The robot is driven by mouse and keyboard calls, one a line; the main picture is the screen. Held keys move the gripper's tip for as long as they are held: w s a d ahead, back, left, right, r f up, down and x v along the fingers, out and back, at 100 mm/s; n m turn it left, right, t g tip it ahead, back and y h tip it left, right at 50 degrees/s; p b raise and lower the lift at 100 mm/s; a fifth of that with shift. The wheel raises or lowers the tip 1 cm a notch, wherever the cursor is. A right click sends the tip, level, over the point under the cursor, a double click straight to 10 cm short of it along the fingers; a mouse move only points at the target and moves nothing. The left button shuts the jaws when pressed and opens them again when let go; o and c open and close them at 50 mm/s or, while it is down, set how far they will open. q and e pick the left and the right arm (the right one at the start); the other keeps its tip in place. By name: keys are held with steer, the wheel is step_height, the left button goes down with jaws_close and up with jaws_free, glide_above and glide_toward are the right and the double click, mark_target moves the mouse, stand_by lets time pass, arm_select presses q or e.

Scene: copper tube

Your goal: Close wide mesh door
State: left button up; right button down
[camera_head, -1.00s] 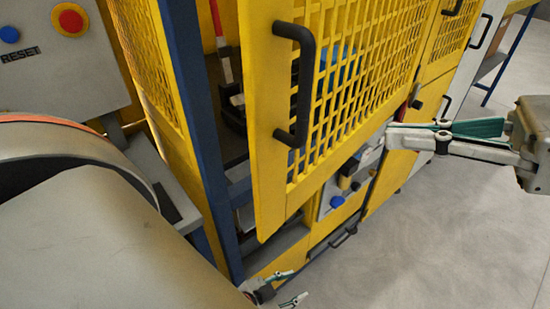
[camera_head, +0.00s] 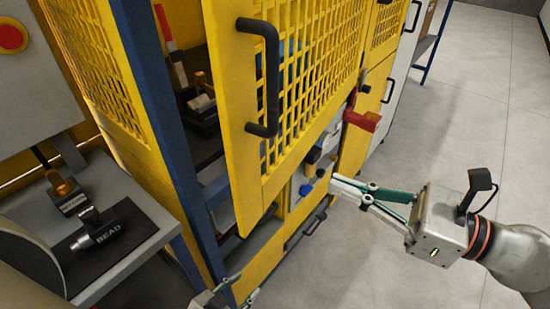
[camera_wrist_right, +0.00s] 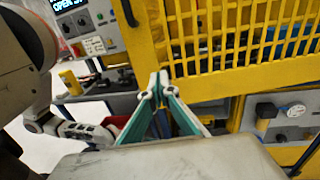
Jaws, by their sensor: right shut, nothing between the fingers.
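The wide yellow mesh door (camera_head: 245,150) with a black bar handle (camera_head: 268,85) stands ajar in the head view. A gap separates its left edge from the blue post (camera_head: 160,110), and the cell interior shows through. My right gripper (camera_head: 334,186) is shut and empty, below and right of the door's mesh in the picture. In the right wrist view its fingertips (camera_wrist_right: 158,76) meet just in front of the door's lower yellow rail (camera_wrist_right: 230,78); contact cannot be told. My left gripper (camera_head: 246,288) is at the bottom edge of the head view, partly cut off, its fingers apart.
A red part (camera_head: 362,118) sticks out right of the mesh. A bench with a tool marked BEAD (camera_head: 100,232) stands at the left, by a panel with a red button (camera_head: 12,37). Grey floor (camera_head: 460,120) lies clear at the right.

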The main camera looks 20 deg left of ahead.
mark_target(263, 156)
steer(key=a+p, duration=0.1)
steer(key=a, duration=0.2)
steer(key=w+a+p, duration=0.1)
steer(key=a, duration=0.3)
steer(key=w+a+p, duration=0.1)
steer(key=a, duration=0.2)
steer(key=shift+a+r, duration=0.15)
steer(key=shift+a, duration=0.15)
steer(key=shift+w+a, duration=0.1)
steer(key=shift+a, duration=0.5)
